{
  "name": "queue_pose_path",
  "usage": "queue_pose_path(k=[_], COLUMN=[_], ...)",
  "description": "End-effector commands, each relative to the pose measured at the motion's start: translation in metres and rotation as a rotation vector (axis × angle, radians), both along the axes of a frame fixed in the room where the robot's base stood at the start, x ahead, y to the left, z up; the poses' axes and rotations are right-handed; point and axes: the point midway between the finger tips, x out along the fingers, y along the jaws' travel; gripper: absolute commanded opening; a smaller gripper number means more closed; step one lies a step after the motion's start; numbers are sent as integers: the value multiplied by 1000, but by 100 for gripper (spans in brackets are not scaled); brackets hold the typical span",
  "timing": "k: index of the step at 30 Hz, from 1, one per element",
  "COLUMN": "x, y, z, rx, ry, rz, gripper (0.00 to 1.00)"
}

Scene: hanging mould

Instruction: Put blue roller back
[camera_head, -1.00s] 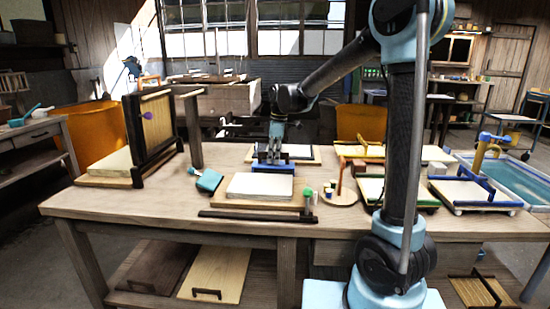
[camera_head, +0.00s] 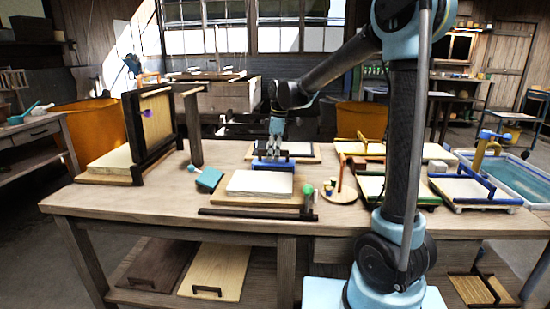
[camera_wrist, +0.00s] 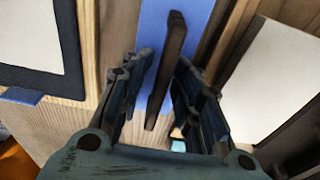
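A blue flat-looking piece with a dark brown bar handle, which seems to be the blue roller (camera_head: 272,166), rests on the table between two white-sheeted boards. In the wrist view the same blue piece (camera_wrist: 205,18) lies below my gripper, with its handle running between the fingers. My gripper (camera_head: 276,155) points down over it. In the wrist view my gripper (camera_wrist: 163,95) has its fingers apart, with gaps visible on both sides of the handle. The lower end of the blue piece is partly hidden by the fingers.
A white-sheeted board (camera_head: 262,184) lies in front of the blue piece. A round wooden stand (camera_head: 340,190) and several trays occupy the right. The table's front left is clear.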

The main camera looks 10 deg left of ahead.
Motion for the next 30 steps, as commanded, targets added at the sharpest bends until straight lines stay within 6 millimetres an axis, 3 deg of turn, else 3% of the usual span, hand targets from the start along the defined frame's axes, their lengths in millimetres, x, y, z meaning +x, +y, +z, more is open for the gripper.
queue_pose_path(k=[18,24,30], x=[1,1,1], y=[-12,-14,-14], z=[103,118,121], rx=[1,1,1], ry=[0,0,0], rz=[0,0,0], gripper=[29,29,29])
